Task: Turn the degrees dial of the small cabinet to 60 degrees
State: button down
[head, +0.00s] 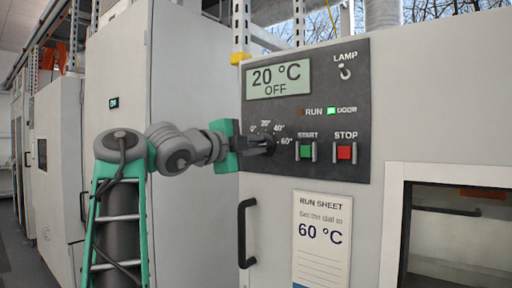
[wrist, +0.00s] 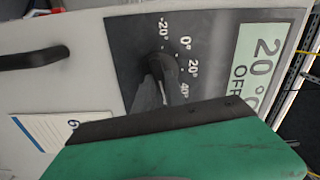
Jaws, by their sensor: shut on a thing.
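The small cabinet's dark control panel (head: 350,108) carries the degrees dial, with marks 0°, 20°, 40° and 60° showing in the head view. My gripper (head: 264,146) reaches in from the left and is shut on the dial, covering most of it. In the wrist view the dark dial knob (wrist: 167,70) shows at the tips of my grey fingers, among marks from -20° to 40°. My green gripper body hides the lower part of that view. The display (head: 278,79) reads 20 °C and OFF. I cannot tell exactly where the dial points.
Right of the dial are a green START button (head: 306,150) and a red STOP button (head: 344,152). The LAMP switch (head: 345,72) is above. A run sheet (head: 321,238) reading 60 °C and a black door handle (head: 242,233) are below. The DOOR light is green.

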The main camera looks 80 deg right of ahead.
jog(key=c, duration=1.4)
grip_release()
jog(key=b+v, duration=0.1)
jog(key=v, duration=0.6)
jog(key=shift+a, duration=0.4)
jog(key=shift+w, duration=0.15)
